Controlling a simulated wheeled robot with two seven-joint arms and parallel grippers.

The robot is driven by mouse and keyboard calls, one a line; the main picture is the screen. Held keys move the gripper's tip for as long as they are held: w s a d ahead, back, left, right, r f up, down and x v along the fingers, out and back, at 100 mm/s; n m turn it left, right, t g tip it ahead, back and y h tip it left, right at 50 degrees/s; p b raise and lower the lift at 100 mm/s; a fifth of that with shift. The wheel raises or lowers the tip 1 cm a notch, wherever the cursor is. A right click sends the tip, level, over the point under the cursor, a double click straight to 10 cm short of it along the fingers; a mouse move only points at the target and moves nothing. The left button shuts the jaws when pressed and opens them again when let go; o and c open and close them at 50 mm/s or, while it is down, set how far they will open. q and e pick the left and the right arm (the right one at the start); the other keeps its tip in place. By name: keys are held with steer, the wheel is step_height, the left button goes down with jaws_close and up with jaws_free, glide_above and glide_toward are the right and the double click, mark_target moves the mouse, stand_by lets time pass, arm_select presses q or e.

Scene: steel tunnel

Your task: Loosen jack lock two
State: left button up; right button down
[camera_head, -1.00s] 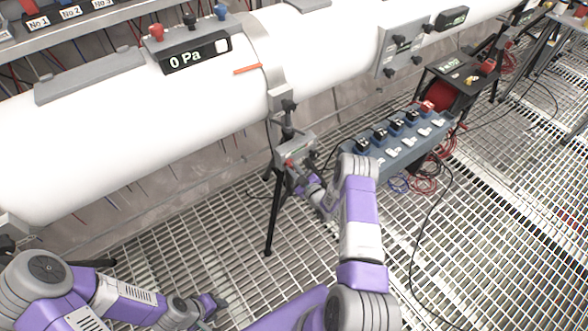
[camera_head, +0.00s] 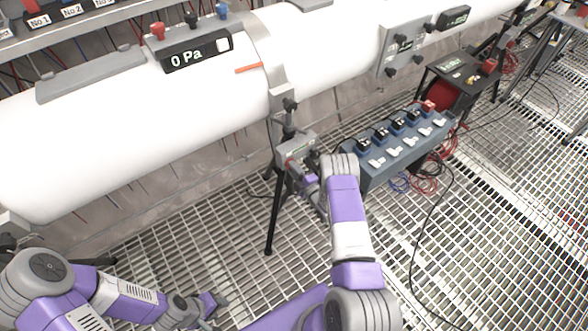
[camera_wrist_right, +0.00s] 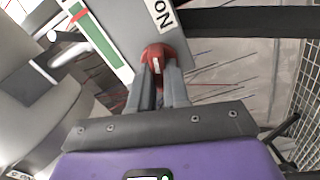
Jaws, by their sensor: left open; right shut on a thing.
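The jack (camera_head: 294,149) stands under the white pipe on a black tripod, its grey head below the pipe clamp. My right gripper (camera_head: 303,176) is at the front of this head, partly hidden by my arm. In the right wrist view its two fingers (camera_wrist_right: 159,88) are shut on a red knob (camera_wrist_right: 161,52) on a grey plate (camera_wrist_right: 130,30). The plate bears a white label, partly cut off, and a green and white strip. A white line marks the knob. My left gripper (camera_head: 217,304) is open and empty, low over the grating at lower left, apart from the jack.
The white pipe (camera_head: 120,125) crosses above, with a gauge (camera_head: 195,54) reading 0 Pa. A blue-grey box (camera_head: 400,150) with several switches stands right of the jack. Loose cables lie on the grating. The grating in front is mostly clear.

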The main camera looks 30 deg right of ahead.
steer(key=shift+d+f+n, duration=0.1)
steer(key=shift+n, duration=0.4)
steer(key=c, duration=1.1)
jaws_free()
steer(key=shift+s, duration=0.15)
steer(key=s+p, duration=0.2)
steer(key=s, duration=0.5)
steer(key=shift+s+d, duration=0.2)
steer(key=shift+d, duration=0.05)
